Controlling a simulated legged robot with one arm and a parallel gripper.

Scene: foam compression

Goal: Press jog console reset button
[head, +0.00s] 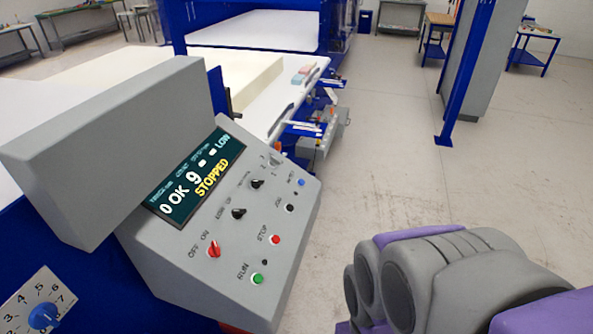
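The grey jog console (150,262) stands at the left with its sloped panel facing me. A small blue button (301,182) sits near the panel's upper right edge; its label is too small to read surely. Below it are a black button (290,208) marked JOG, a red STOP button (275,239) and a green RUN button (257,279). The display (197,180) reads STOPPED in yellow. Grey and purple links of my arm fill the lower right, apart from the console. My gripper's fingers do not show.
A red OFF/ON switch (214,250) and black knobs (238,213) share the panel. A grey box-shaped housing (100,150) rises behind the display. A white machine bed with foam lies beyond. A blue post (466,75) stands at the right. Grey floor (385,170) between is clear.

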